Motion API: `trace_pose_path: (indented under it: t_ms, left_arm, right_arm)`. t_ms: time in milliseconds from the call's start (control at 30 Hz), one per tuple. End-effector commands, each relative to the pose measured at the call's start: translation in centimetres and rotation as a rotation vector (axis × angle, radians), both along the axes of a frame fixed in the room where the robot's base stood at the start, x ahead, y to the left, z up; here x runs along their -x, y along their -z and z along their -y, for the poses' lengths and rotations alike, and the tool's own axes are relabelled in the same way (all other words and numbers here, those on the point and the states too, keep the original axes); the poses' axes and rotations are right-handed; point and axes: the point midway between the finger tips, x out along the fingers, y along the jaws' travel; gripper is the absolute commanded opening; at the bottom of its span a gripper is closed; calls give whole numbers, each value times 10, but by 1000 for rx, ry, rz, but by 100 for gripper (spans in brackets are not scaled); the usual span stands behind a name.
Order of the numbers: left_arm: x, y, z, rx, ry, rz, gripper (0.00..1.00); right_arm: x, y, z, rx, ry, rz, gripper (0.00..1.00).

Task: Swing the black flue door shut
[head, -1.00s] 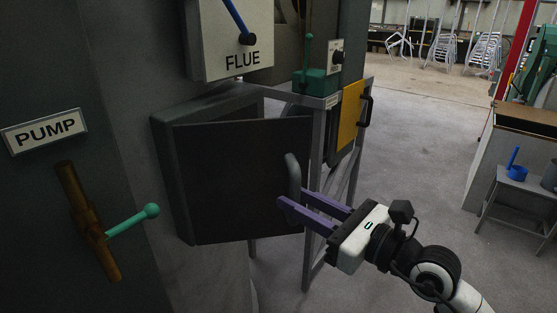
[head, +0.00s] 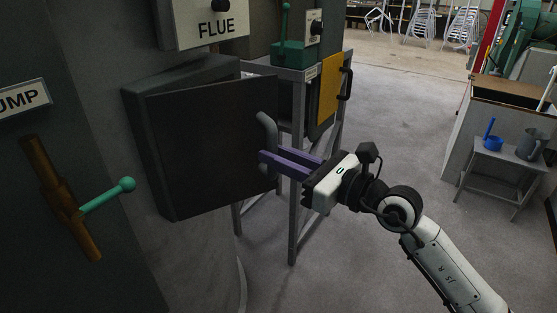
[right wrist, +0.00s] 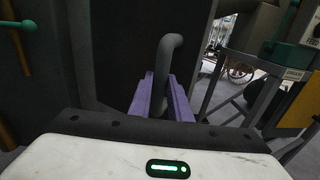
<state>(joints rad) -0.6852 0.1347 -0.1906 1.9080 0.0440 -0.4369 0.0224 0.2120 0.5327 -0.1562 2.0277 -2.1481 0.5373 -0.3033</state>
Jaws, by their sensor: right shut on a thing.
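The black flue door (head: 205,140) stands ajar on its dark box frame (head: 140,130), under the FLUE sign (head: 214,28) in the head view. Its right edge, with the grey bar handle (head: 267,132), stands out from the frame. My right gripper (head: 268,160) is shut on the handle, with its purple fingers around the handle's lower part. The right wrist view shows the handle (right wrist: 165,62) upright between the two fingers (right wrist: 160,100), with the dark door (right wrist: 125,50) behind it. My left gripper is in neither view.
A PUMP sign (head: 22,98) and a brown valve bar with a green lever (head: 105,197) are at the left. A grey metal stand (head: 296,150) with a yellow panel (head: 331,95) is behind the door. Open floor lies to the right, before a small table (head: 505,165).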

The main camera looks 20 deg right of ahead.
Motion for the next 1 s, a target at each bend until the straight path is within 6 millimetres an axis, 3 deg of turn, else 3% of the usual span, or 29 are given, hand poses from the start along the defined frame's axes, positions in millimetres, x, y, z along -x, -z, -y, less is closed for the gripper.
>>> trace_pose_path:
  t_ms: [233,700,1000]
  left_arm:
    - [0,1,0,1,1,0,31]
    - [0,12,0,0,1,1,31]
    - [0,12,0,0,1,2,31]
  right_arm:
    - [-6,1,2,2,6,0,0]
    - [-51,1,0,3,5,1,0]
    - [-52,0,0,2,5,0,0]
